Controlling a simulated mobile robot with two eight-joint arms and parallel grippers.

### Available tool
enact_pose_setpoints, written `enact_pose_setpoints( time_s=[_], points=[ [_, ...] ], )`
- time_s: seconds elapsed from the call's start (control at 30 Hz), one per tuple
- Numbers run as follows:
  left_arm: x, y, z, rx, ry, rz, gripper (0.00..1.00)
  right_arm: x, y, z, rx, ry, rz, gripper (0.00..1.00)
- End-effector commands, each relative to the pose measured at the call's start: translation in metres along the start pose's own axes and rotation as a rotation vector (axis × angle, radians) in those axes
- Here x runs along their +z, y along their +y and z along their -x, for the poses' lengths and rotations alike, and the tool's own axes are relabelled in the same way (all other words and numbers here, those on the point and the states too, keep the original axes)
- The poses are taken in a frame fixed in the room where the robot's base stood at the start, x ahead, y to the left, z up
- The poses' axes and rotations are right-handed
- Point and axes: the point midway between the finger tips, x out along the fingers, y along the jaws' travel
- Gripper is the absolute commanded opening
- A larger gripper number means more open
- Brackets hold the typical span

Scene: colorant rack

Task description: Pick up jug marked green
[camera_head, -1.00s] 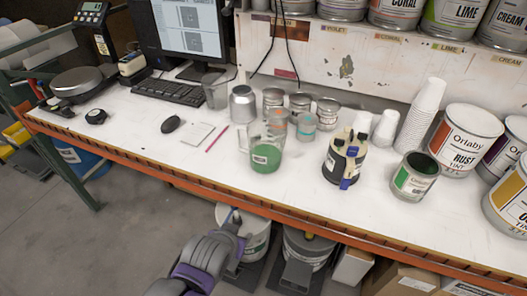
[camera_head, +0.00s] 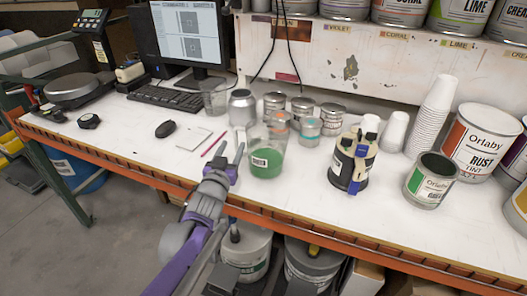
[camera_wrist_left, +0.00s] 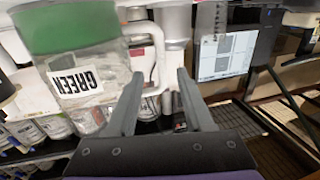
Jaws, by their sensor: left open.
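The jug marked green (camera_head: 266,160) is a clear jug with green liquid in its lower part, upright near the front edge of the bench. In the left wrist view the jug (camera_wrist_left: 88,72) appears upside down at the upper left, its GREEN label readable and its handle (camera_wrist_left: 159,50) toward the fingers. My left gripper (camera_head: 231,150) is open just left of the jug, on the handle side. In the wrist view the fingers (camera_wrist_left: 158,80) are apart, with the handle ahead of the gap. I cannot tell whether they touch it. My right gripper is out of view.
The bench (camera_head: 120,121) holds a metal bottle (camera_head: 242,107) and small cans behind the jug. A black container with tools (camera_head: 352,162) and an open paint can (camera_head: 431,181) stand to its right. A mouse (camera_head: 166,129) and keyboard (camera_head: 168,97) lie left.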

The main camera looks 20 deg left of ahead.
Motion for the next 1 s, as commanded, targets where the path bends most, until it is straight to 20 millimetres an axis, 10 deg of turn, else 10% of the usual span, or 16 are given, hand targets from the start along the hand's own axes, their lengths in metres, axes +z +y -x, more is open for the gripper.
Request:
enact_pose_setpoints(
  time_s=[0.67,1.0],
  points=[
    [-0.005,-0.002,-0.053,0.000,-0.002,0.000,0.52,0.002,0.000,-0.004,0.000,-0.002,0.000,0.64],
    [-0.005,-0.002,-0.052,0.000,-0.002,0.000,0.00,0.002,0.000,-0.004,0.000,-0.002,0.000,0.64]
  ],
)
